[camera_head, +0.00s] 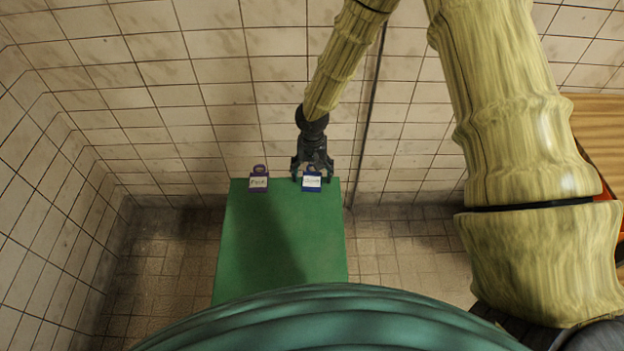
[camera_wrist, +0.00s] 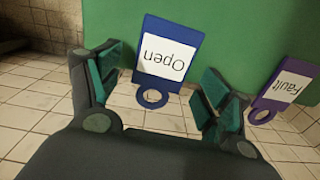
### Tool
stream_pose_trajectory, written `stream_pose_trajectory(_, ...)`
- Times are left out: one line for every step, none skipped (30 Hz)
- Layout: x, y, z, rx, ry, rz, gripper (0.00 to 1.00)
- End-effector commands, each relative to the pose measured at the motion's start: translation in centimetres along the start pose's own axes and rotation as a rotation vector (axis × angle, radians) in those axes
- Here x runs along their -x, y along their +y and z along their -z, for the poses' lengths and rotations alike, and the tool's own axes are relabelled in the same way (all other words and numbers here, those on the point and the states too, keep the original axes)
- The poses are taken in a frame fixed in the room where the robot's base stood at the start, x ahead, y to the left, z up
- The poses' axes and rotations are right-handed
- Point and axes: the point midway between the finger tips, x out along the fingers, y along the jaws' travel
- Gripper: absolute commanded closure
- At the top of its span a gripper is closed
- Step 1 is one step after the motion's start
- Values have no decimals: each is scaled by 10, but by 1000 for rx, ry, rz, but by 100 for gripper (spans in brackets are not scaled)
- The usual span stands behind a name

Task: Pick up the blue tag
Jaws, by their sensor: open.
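My gripper (camera_head: 312,176) is open at the tag. In the wrist view the fingers of my gripper (camera_wrist: 158,84) are spread on either side of the tag's ring end, with visible gaps and nothing held. Contact cannot be told in the head view.
The table's front is bare. A tiled wall (camera_head: 220,100) rises behind. A wooden surface (camera_head: 600,130) is at right.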

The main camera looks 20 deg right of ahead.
Motion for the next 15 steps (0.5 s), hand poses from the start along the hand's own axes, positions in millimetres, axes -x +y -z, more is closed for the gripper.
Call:
stream_pose_trajectory(-1, 0, 0, 0, 0, 0, 21)
stream_pose_trajectory(-1, 0, 0, 0, 1, -1, 21)
stream_pose_trajectory(-2, 0, 0, 0, 1, -1, 21)
stream_pose_trajectory(-2, 0, 0, 0, 1, -1, 21)
stream_pose_trajectory(-2, 0, 0, 0, 1, -1, 21)
stream_pose_trajectory(-2, 0, 0, 1, 1, -1, 21)
stream_pose_trajectory(-2, 0, 0, 1, 1, -1, 21)
stream_pose_trajectory(-2, 0, 0, 1, 1, -1, 21)
stream_pose_trajectory(-2, 0, 0, 1, 1, 0, 21)
stream_pose_trajectory(-2, 0, 0, 1, 1, 0, 21)
stream_pose_trajectory(-2, 0, 0, 0, 1, 0, 21)
stream_pose_trajectory(-2, 0, 0, 0, 1, 0, 21)
stream_pose_trajectory(-2, 0, 0, 0, 0, 0, 21)
stream_pose_trajectory(-2, 0, 0, 0, 1, 0, 23)
stream_pose_trajectory(-2, 0, 0, 0, 0, 0, 31)
